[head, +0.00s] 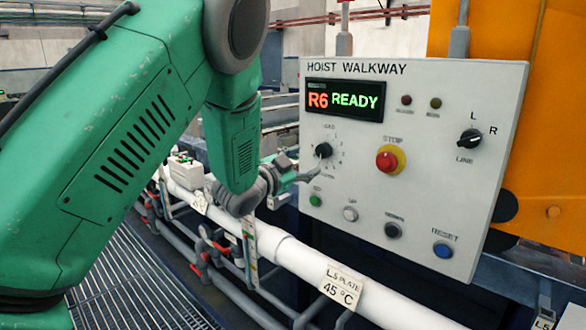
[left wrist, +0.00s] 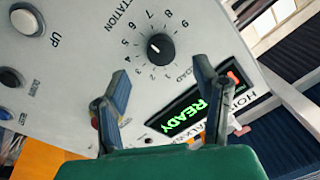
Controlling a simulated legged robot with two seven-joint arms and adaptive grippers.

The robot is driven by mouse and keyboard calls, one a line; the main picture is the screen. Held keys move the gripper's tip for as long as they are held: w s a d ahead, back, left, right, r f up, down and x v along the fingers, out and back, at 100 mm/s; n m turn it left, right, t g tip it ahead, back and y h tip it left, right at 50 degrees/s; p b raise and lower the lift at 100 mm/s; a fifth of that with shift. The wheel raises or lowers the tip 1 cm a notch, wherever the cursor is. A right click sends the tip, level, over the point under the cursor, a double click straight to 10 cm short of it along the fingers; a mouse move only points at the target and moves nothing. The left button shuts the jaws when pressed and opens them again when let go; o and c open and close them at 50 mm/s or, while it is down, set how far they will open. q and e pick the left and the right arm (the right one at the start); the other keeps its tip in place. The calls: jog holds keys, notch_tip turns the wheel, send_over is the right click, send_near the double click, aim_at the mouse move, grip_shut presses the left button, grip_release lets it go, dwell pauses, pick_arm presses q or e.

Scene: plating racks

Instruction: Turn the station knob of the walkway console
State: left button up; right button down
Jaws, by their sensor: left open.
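The walkway console (head: 460,110) is a pale panel marked HOIST WALKWAY. Its station knob (head: 323,150) is black and round, left of the middle and below the display. In the left wrist view the knob (left wrist: 160,47) sits inside a ring of numbers, its white mark towards the 4–5 side; the exact number is hard to tell. My left gripper (head: 303,168) is just in front of the panel beside the knob. In the left wrist view its two fingers (left wrist: 161,72) are open and empty, with the knob beyond their tips, apart from them. My right gripper is not in view.
The display (head: 344,100) reads R6 READY. A red stop button (head: 387,161) on a yellow base, an L/R line switch (head: 470,138) and a blue reset button (head: 443,250) are on the panel. A white pipe (head: 290,255) runs below my arm.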

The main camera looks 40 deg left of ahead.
pick_arm(q)
jog(key=s, duration=0.5)
jog(key=shift+s+a+f, duration=0.1)
jog(key=shift+s+f, duration=0.05)
